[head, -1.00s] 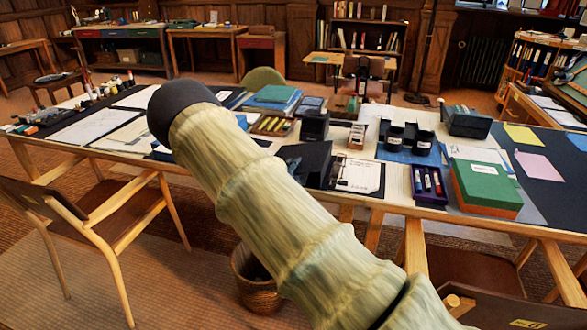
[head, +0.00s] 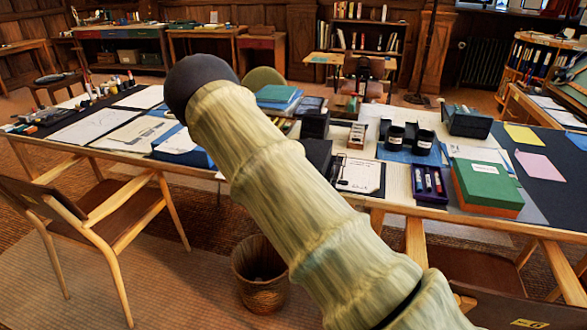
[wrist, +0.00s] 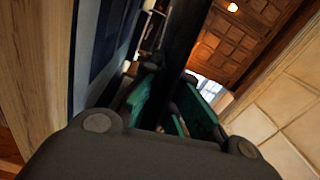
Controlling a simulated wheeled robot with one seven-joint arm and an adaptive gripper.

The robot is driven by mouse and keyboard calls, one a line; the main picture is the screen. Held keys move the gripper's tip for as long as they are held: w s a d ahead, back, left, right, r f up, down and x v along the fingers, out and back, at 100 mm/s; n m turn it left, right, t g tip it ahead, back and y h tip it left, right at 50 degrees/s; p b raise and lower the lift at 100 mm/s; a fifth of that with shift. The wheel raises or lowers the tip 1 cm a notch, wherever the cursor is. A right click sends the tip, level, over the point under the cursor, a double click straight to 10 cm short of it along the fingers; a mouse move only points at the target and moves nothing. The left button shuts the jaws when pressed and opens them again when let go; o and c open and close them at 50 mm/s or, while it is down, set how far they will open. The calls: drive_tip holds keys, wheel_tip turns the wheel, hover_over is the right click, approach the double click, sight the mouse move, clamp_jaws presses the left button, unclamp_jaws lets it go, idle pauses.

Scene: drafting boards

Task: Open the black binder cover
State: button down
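The black binder lies on the long desk in the head view. Its black cover (head: 318,153) stands raised at the left of a white page (head: 360,175) with rings along its left side. My arm hides the cover's lower left part. My gripper is hidden behind my arm in the head view. In the wrist view my gripper (wrist: 178,108) has its green-padded fingers apart. A dark panel (wrist: 185,40), probably the cover, runs up between or just beyond them; contact is not clear.
A purple tray of markers (head: 429,184), a green box (head: 486,188) and two black jars (head: 424,142) stand right of the binder. A dark box (head: 315,125) stands behind it. A chair (head: 105,225) and a wicker basket (head: 260,275) are in front of the desk.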

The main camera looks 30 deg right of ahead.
wheel_tip(320, 180, up, 3)
drive_tip(key=m+b, duration=0.2)
drive_tip(key=m, duration=0.1)
drive_tip(key=shift+d+m, duration=0.1)
drive_tip(key=shift+m, duration=0.2)
drive_tip(key=shift+s+d+r+m+b, duration=0.15)
drive_tip(key=shift+s+r+m+b, duration=0.05)
drive_tip(key=shift+r+m+b, duration=0.6)
drive_tip(key=shift+s+d+r+m+b, duration=0.1)
drive_tip(key=shift+s+r+m+b, duration=0.1)
drive_tip(key=shift+r+m+b, duration=0.55)
drive_tip(key=shift+r, duration=0.1)
drive_tip(key=c, duration=1.7)
unclamp_jaws()
drive_tip(key=v, duration=1.2)
